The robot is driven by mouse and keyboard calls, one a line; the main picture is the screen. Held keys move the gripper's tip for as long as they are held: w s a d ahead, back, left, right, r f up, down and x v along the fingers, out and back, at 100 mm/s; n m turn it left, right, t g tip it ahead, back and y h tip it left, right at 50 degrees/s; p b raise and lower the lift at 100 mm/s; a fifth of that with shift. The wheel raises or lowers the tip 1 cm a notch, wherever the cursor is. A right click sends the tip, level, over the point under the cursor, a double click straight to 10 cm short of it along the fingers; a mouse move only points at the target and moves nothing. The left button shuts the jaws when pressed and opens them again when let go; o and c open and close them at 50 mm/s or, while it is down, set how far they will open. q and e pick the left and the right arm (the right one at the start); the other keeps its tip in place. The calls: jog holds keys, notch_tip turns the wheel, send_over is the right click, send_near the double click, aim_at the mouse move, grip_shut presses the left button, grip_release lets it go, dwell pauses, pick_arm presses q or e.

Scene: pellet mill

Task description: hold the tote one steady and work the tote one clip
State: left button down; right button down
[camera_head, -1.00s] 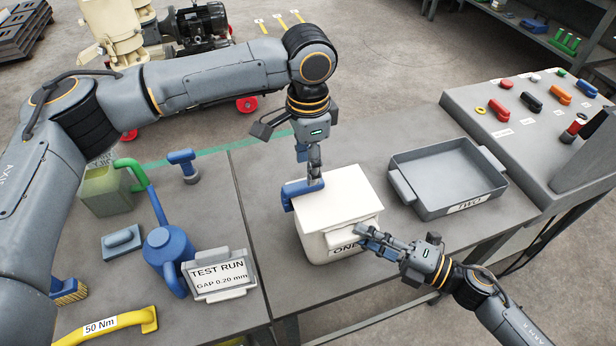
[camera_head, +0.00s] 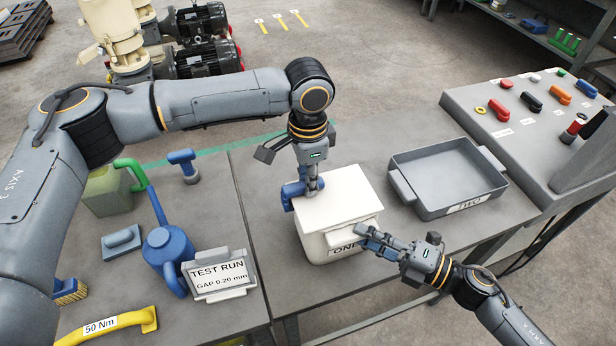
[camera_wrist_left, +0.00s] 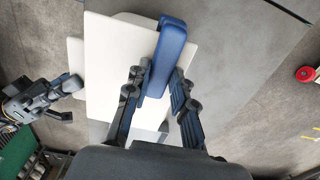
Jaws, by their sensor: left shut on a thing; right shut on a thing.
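Tote one (camera_head: 335,212) is a white lidded box with an "ONE" label on its front, upright on the bench. Its blue clip (camera_head: 290,196) is at the left edge of the lid; in the left wrist view the clip (camera_wrist_left: 171,42) is a long blue bar. My left gripper (camera_head: 312,188) comes down from above and is shut on the clip, a finger on each side of it (camera_wrist_left: 158,82). My right gripper (camera_head: 364,238) is shut on the white handle (camera_head: 366,227) at the tote's front right. The gripped part of the handle is partly hidden by the fingers.
A grey tray labelled "TWO" (camera_head: 448,203) stands to the right, near a panel with coloured handles (camera_head: 530,101). A blue oil can (camera_head: 168,250), a "TEST RUN" sign (camera_head: 219,274) and a yellow "50 Nm" handle (camera_head: 108,325) are on the left bench.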

aim_at(301, 187)
dwell(0.3)
pick_arm(q)
jog(key=a+t+h, duration=0.1)
jog(key=h, duration=0.1)
jog(key=s+a+r+h, duration=0.1)
jog(key=h, duration=0.1)
jog(key=shift+s+a+r+t+h, duration=0.1)
jog(key=shift+r+t+h, duration=0.1)
jog(key=shift+t+h, duration=0.15)
jog(key=h, duration=0.1)
jog(key=a+t+h, duration=0.1)
jog(key=s+h, duration=0.1)
jog(key=shift+a+r+t+h, duration=0.25)
jog(key=shift+a, duration=0.15)
jog(key=shift+s+a+f+t+h, duration=0.1)
jog(key=shift+s+a+t+h, duration=0.15)
jog(key=shift+a+t+h, duration=0.75)
jog(key=shift+s+a+f+t+h, duration=0.15)
jog(key=shift+s+a+h, duration=0.15)
jog(key=shift+h, duration=1.35)
jog(key=shift+s+a+f+t+h, duration=0.1)
jog(key=shift+s+a+t+h, duration=0.15)
jog(key=shift+a+t+h, duration=0.75)
jog(key=shift+d+g+h, duration=0.3)
jog(key=shift+g+h, duration=0.15)
jog(key=c, duration=1.1)
grip_release()
jog(key=shift+w, duration=0.1)
